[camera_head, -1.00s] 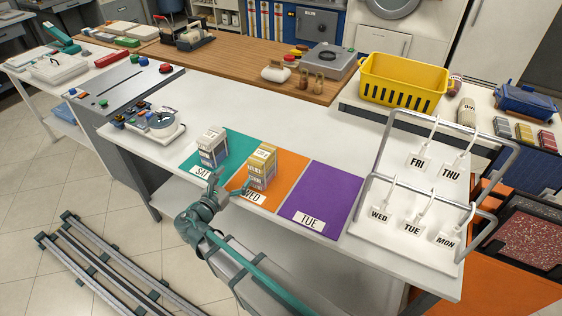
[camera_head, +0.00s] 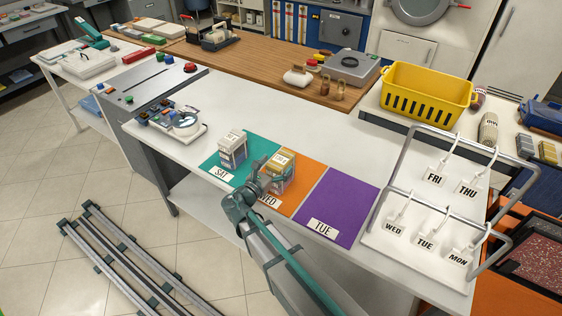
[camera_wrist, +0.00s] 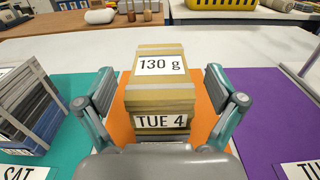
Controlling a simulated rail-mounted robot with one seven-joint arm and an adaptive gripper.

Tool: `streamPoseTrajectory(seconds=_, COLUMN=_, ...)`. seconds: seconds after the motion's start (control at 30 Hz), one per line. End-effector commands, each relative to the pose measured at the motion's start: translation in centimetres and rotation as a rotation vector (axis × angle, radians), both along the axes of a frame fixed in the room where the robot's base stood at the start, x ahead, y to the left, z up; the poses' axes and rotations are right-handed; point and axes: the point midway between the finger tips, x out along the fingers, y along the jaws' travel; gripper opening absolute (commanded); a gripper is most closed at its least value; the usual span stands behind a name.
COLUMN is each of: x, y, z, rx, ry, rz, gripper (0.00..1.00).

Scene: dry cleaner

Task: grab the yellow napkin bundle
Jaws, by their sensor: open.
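The yellow napkin bundle (camera_head: 283,168) stands upright on the orange mat (camera_head: 298,202) with the WED label. In the wrist view the bundle (camera_wrist: 158,88) is a tan-yellow stack with labels reading "130 g" and "TUE 4". My gripper (camera_head: 262,178) is at the front of the bundle and partly hides it in the head view. In the wrist view my gripper (camera_wrist: 158,95) is open, with one finger on each side of the bundle and a visible gap on both sides. The bundle's lower front is partly hidden by the gripper body.
A grey-and-white bundle (camera_head: 232,150) stands on the teal SAT mat (camera_head: 224,178) to the left. The purple TUE mat (camera_head: 338,210) to the right is empty. A white rack (camera_head: 400,262) with day tags stands further right. A yellow basket (camera_head: 428,88) is behind.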

Motion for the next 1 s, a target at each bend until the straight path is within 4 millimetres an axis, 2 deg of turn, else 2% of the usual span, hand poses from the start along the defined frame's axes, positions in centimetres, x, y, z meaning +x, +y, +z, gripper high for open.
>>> streamPoseTrajectory(seconds=0.13, x=1.47, y=-0.8, z=0.15, rx=0.0, ry=0.0, rz=-0.001, gripper=0.94)
streamPoseTrajectory(seconds=0.37, x=1.53, y=-0.88, z=0.0, rx=0.001, ry=-0.001, rz=0.001, gripper=0.94)
streamPoseTrajectory(seconds=0.77, x=1.51, y=-0.88, z=0.02, rx=0.001, ry=-0.001, rz=0.0, gripper=0.29)
streamPoseTrajectory(seconds=1.0, x=1.51, y=-0.88, z=0.05, rx=0.0, ry=-0.001, rz=0.0, gripper=0.26)
